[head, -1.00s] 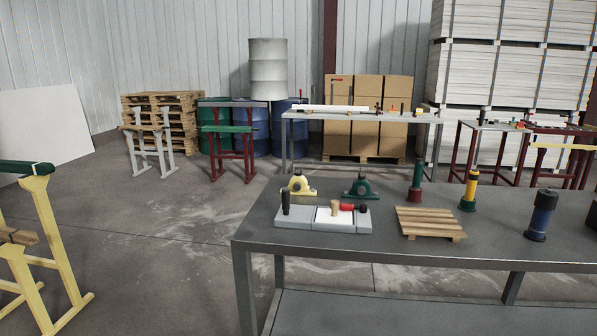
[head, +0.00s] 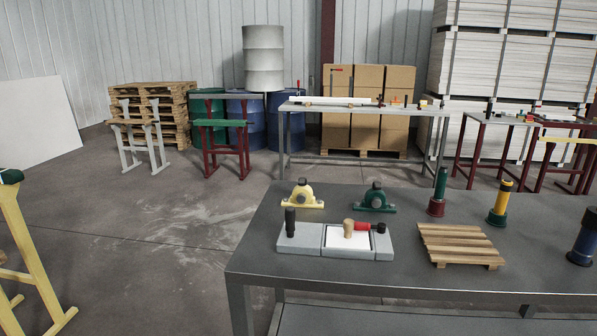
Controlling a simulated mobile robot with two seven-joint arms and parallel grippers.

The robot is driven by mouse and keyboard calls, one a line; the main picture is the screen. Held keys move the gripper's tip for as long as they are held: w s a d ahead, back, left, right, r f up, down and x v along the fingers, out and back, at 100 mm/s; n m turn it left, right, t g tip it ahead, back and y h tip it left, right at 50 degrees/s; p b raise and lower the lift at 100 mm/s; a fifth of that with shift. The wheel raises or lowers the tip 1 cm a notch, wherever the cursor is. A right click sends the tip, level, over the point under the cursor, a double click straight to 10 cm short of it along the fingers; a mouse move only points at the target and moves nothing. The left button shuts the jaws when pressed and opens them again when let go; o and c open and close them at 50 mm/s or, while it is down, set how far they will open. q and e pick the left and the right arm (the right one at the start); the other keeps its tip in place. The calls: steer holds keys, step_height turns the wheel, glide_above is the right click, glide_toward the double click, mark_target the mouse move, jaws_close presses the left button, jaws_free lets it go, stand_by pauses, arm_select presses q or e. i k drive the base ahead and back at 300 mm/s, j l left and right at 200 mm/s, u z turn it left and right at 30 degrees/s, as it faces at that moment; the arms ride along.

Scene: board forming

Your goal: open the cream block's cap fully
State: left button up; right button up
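The cream block (head: 303,196) is a pale yellow pillow-block shape on the grey table, at its back left. A small dark cap (head: 302,182) sits on its top; I cannot tell at this size whether it is shut or partly open. A similar green block (head: 375,198) with a dark top stands to its right. Neither of my grippers is in the head view.
In front of the blocks lies a grey fixture (head: 300,240) with a black post, a white plate and a red-handled part. A small wooden pallet (head: 459,245) and several coloured cylinders stand to the right. The grey table's (head: 340,277) front left is bare.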

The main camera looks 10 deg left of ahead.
mark_target(302, 180)
steer(key=i+j, duration=0.2)
steer(key=i, duration=0.2)
steer(key=i+j, duration=0.25)
steer(key=i, duration=0.15)
steer(key=i+j, duration=0.2)
steer(key=i, duration=0.25)
steer(key=k+z, duration=0.1)
steer(key=k, duration=0.55)
steer(key=k+l+z, duration=0.1)
steer(key=k, duration=0.5)
steer(key=z, duration=1.2)
steer(key=j+z, duration=0.3)
steer(key=j, duration=1.85)
steer(key=k, duration=0.05)
